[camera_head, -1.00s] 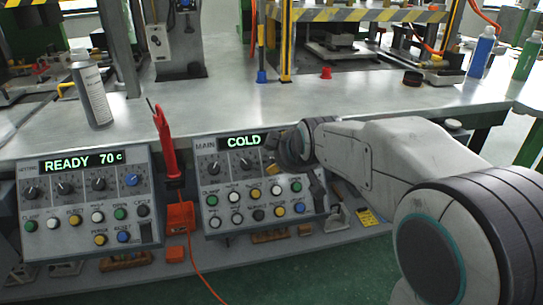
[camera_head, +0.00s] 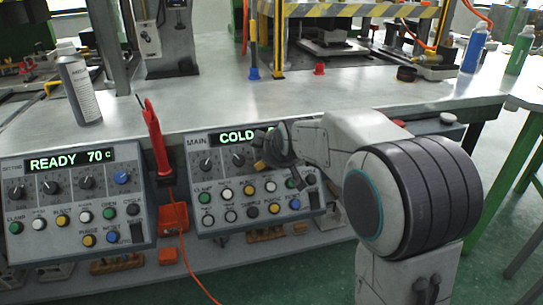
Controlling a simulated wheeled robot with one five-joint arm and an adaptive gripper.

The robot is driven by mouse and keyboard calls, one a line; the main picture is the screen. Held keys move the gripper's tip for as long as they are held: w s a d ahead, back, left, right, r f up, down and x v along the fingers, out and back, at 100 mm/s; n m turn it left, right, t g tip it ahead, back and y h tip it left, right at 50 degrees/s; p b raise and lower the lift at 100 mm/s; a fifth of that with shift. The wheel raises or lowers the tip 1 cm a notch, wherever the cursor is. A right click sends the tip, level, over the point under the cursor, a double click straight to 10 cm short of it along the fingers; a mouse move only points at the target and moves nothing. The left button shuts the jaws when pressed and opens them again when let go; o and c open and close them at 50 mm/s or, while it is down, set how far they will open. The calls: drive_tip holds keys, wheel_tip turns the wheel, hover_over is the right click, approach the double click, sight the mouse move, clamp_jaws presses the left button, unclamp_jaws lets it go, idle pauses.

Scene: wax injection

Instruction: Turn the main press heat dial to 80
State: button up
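The main press panel (camera_head: 192,152) is a sloped grey box right of centre on the bench's front edge. Its display (camera_head: 232,135) reads COLD in green; the right end is covered by my arm. A black dial (camera_head: 205,164) shows at the left of its dial row, and another dial (camera_head: 238,159) sits just left of my gripper. The dials further right are hidden, and I cannot read the dial labels. My gripper (camera_head: 268,153) is dark and small in view, in front of the panel's dial row. I cannot tell if it touches a dial or whether its fingers are open.
A second panel (camera_head: 68,199) on the left reads READY 70 c. A red tool (camera_head: 155,138) stands between the panels, with an orange cable below. A grey bottle (camera_head: 80,92) stands on the bench (camera_head: 190,110). A blue bottle (camera_head: 475,52) and a green bottle (camera_head: 519,52) stand far right.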

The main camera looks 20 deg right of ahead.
drive_tip(key=shift+o, duration=0.2)
clamp_jaws()
idle(0.3)
